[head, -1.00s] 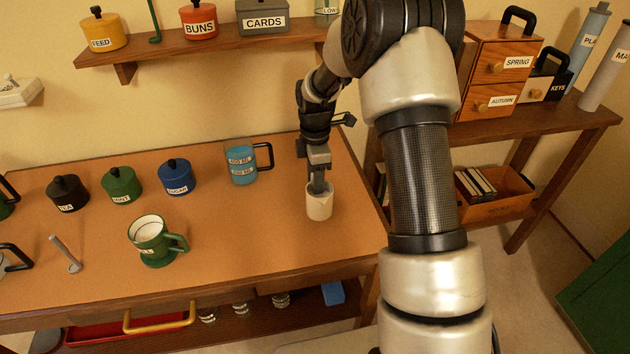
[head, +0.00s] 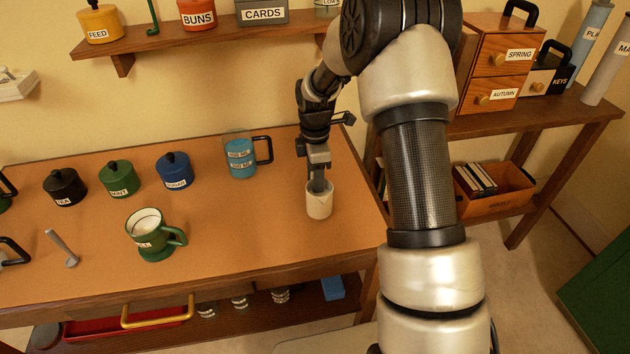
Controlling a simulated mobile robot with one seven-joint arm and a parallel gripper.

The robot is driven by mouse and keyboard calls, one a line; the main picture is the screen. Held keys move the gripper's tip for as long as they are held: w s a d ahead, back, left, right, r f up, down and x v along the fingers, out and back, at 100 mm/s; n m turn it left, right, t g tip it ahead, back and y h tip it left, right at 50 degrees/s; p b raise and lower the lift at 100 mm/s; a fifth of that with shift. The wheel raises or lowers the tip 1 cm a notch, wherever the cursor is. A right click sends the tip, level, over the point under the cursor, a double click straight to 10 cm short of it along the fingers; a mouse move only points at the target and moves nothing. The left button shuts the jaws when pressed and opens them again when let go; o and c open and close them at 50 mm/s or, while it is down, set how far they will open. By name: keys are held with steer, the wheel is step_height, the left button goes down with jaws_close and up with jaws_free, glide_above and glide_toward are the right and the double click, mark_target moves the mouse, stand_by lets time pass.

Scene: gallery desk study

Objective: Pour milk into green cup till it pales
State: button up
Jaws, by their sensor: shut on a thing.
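The green cup (head: 150,241) stands upright on the desk, left of centre, with its handle to the right. Pale, whitish contents show inside its rim. A small cream pitcher (head: 319,203) with a spout is near the desk's right end, upright. My gripper (head: 318,184) points down at the pitcher and is shut on its rim or wall; the fingertips are partly hidden inside it. I cannot see what the pitcher contains, or tell whether its base touches the desk.
Blue (head: 174,171), green (head: 118,180) and black (head: 64,188) lidded jars line the back. A grey utensil (head: 63,249) is left of the cup. The desk between cup and pitcher is clear.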

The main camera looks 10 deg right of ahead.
steer(key=shift+f, duration=0.3)
steer(key=o, duration=1.5)
steer(key=shift+r, duration=0.1)
steer(key=shift+r+p, duration=2.85)
steer(key=shift+r, duration=1.15)
